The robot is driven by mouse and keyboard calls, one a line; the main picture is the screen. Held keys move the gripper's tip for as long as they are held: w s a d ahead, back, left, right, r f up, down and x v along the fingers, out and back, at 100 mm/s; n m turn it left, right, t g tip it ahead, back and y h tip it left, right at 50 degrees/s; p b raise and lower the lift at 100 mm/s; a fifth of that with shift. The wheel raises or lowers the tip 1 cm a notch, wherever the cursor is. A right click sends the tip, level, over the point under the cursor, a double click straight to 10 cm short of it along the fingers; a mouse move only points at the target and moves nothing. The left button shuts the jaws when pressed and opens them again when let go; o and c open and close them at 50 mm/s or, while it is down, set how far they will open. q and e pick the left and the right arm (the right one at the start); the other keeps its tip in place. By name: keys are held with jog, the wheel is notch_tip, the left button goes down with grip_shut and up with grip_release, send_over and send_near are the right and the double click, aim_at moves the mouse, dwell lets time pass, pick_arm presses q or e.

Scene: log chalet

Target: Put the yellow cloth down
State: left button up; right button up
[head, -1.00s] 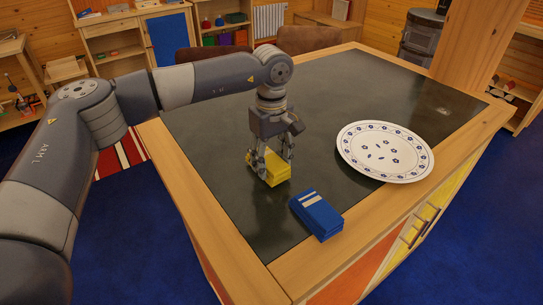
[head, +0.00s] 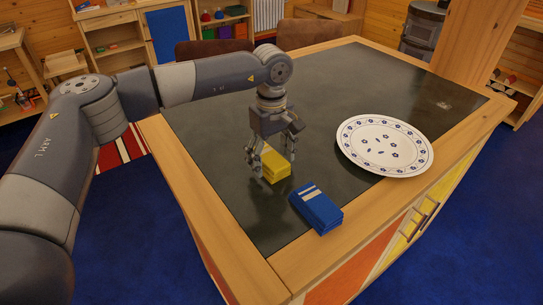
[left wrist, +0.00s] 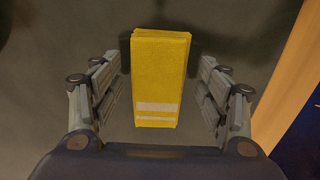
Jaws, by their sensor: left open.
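The yellow cloth (head: 275,164) is a folded block lying on the dark top of the table (head: 222,172). In the left wrist view the cloth (left wrist: 158,75) shows two pale stripes near its lower end. My left gripper (head: 272,170) is open above and around the cloth. In the left wrist view its fingers stand to either side, with a gap between each finger and the cloth. My right gripper is in no view.
A folded blue cloth (head: 318,210) with pale stripes lies in front of the yellow one, near the wooden edge. A white plate (head: 350,158) with blue flowers lies to the right. The dark top behind is mostly clear.

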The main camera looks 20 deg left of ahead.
aim_at(271, 160)
pick_arm(q)
jog(key=shift+r+b, duration=0.35)
jog(key=shift+r, duration=0.2)
notch_tip(271, 160, up, 11)
jog(key=b, duration=0.2)
